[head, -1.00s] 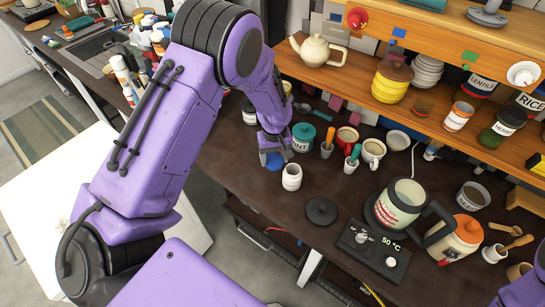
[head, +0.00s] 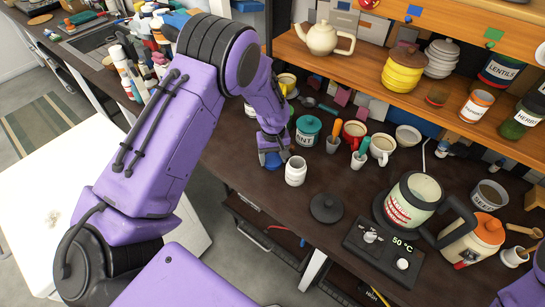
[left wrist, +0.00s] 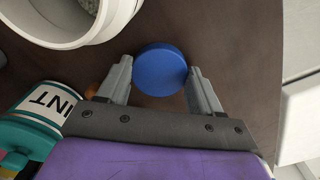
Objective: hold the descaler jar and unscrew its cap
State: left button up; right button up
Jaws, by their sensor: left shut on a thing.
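A small white jar (head: 295,172) stands upright on the dark counter. In the left wrist view the white jar (left wrist: 75,18) shows large at upper left, with an open mouth and pale contents inside. My left gripper (head: 273,158) is just left of the jar. It is shut on a round blue cap (left wrist: 160,69), gripped at its sides in the left wrist view. The cap is apart from the jar; I cannot tell whether it touches the counter. My right gripper is out of view; only part of a purple arm shows at lower right.
A teal-lidded canister (head: 308,131) and mugs stand behind the jar. A black lid (head: 326,208) lies in front right. Shelves (head: 380,75) rise behind.

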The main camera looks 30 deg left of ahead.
aim_at(273, 160)
pick_arm(q)
jog(key=o, duration=1.2)
jog(key=shift+r, duration=0.2)
notch_tip(273, 160, up, 12)
jog(key=shift+f+b, duration=0.1)
jog(key=shift+b, duration=1.1)
